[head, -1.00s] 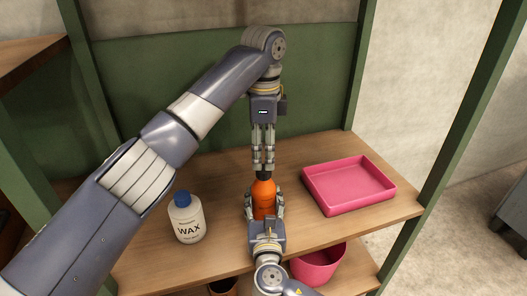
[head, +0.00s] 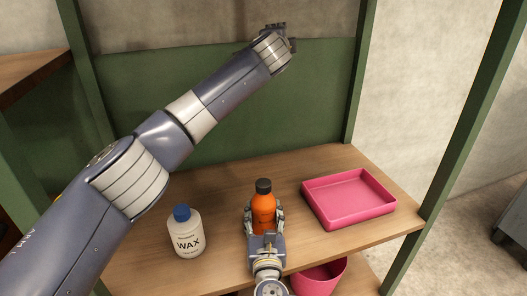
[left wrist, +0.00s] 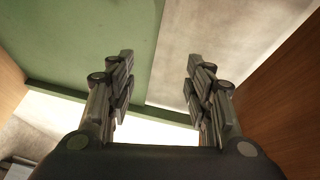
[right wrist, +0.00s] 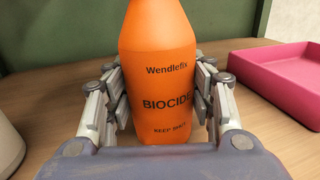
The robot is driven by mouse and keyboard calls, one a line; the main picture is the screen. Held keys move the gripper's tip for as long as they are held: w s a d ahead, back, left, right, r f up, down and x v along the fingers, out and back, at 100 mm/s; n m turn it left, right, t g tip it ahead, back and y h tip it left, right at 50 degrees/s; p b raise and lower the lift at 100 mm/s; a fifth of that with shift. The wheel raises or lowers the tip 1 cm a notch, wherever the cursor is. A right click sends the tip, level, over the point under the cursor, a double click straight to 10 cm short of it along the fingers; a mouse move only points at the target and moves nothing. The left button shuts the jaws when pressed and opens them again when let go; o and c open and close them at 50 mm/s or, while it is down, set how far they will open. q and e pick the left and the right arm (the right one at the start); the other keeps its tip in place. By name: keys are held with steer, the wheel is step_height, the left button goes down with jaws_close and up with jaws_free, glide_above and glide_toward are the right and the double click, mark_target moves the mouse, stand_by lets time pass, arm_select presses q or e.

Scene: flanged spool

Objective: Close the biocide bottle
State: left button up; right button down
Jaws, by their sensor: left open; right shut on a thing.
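The orange biocide bottle (head: 263,211) stands upright on the wooden shelf with a black cap (head: 263,186) on its top. My right gripper (head: 264,222) is shut on the bottle's body from the front. In the right wrist view the bottle (right wrist: 160,75) sits between both fingers, its label facing me; its cap is out of that frame. My left arm reaches up and away over the shelf, well above the bottle. The left gripper (left wrist: 157,85) is open and empty in the left wrist view, facing green panel and wall. Whether the cap is fully tight cannot be told.
A white wax bottle (head: 186,232) with a blue cap stands left of the biocide bottle. A pink tray (head: 349,218) lies on the shelf to the right. A pink bin (head: 318,277) shows below the front edge. Green posts frame the shelf.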

arm_select(q)
steer(key=s+d+r+m+h, duration=0.5)
steer(key=d+r+m+h, duration=0.5)
steer(key=s+d+f+m+g+h, duration=0.4)
steer(key=s+d+f+m+g, duration=0.45)
steer(key=s+m+g, duration=0.35)
steer(key=s+a+f+m+g+y, duration=0.2)
steer(key=a+f+y, duration=0.15)
steer(key=f, duration=0.35)
steer(key=s+a+f+m+g+y, duration=0.2)
steer(key=f+y, duration=0.2)
steer(key=f, duration=0.3)
steer(key=a+f+y, duration=0.2)
steer(key=a+y, duration=0.1)
steer(key=a, duration=0.2)
steer(key=s+a+f+n+y, duration=0.1)
steer(key=a+f+y, duration=0.1)
steer(key=a, duration=0.4)
steer(key=a+f+n+y, duration=0.1)
steer(key=a+f+y, duration=0.1)
steer(key=a+y, duration=0.2)
steer(key=shift+s+a+f+g, duration=0.15)
steer(key=shift+s+a+g, duration=0.05)
steer(key=shift+a, duration=0.35)
steer(key=shift+s+a+f+g, duration=0.15)
steer(key=shift+a+g, duration=0.05)
steer(key=shift+a, duration=0.35)
